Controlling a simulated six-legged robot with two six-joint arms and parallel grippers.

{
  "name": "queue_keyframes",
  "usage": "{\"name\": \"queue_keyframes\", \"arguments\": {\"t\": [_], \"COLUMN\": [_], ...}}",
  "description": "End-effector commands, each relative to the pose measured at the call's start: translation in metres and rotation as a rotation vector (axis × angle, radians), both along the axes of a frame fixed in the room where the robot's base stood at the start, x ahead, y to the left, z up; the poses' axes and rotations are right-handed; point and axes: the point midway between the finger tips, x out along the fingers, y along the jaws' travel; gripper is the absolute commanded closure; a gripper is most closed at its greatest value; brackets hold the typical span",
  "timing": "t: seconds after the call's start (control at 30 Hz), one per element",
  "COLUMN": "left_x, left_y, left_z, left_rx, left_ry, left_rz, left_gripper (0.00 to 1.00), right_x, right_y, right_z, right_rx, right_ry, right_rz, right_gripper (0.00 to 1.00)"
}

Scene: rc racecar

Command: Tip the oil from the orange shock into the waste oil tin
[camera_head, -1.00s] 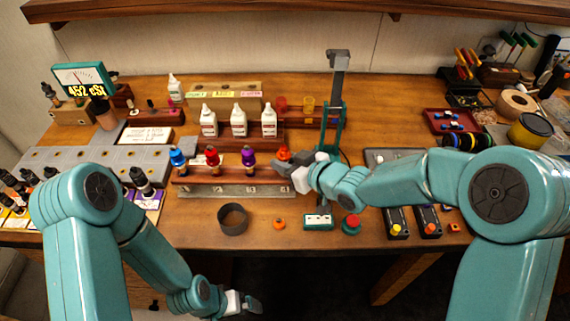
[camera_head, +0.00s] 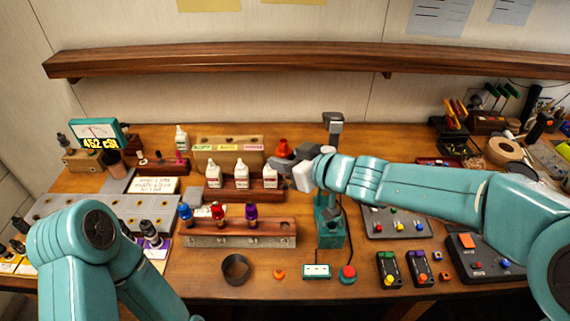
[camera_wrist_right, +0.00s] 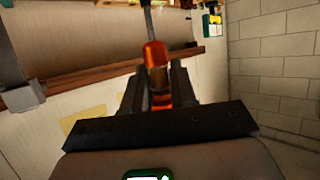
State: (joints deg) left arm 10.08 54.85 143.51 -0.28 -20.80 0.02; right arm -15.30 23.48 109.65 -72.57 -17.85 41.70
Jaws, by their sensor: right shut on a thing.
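My right gripper (camera_head: 284,157) is shut on the orange shock (camera_head: 283,146), above the bench near the grey-topped stand. The right wrist view shows the shock (camera_wrist_right: 155,55) between the two fingers, with an orange cap, a clear body holding amber liquid and a grey rod. A dark, round, open-topped tin (camera_head: 236,269), which looks like the waste oil tin, stands at the front of the bench, left of and below the gripper. Its inside cannot be made out. My left arm is at the lower left; its gripper is out of view.
A wooden rack (camera_head: 240,235) holds blue, red and purple shocks. White bottles (camera_head: 242,174) stand behind it. A small orange cap (camera_head: 279,274), a white-topped box (camera_head: 316,271) and a red button (camera_head: 348,272) lie right of the tin. The teal stand (camera_head: 330,225) rises close by.

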Motion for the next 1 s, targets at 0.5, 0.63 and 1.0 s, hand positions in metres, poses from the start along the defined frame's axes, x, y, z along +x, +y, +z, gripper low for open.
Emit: {"name": "queue_keyframes", "arguments": {"t": [0.5,0.63,1.0], "left_x": [0.0,0.0,0.0], "left_y": [0.0,0.0,0.0], "left_z": [0.017,0.017,0.017], "left_rx": [0.0,0.0,0.0], "left_ry": [0.0,0.0,0.0], "left_rz": [0.0,0.0,0.0], "left_gripper": [0.0,0.0,0.0], "right_x": [0.0,0.0,0.0], "right_y": [0.0,0.0,0.0], "right_z": [0.029,0.036,0.057], "right_rx": [0.0,0.001,0.001], "right_ry": [-0.003,-0.004,-0.004], "right_rz": [0.003,0.003,0.003], "right_gripper": [1.0,1.0,1.0]}}
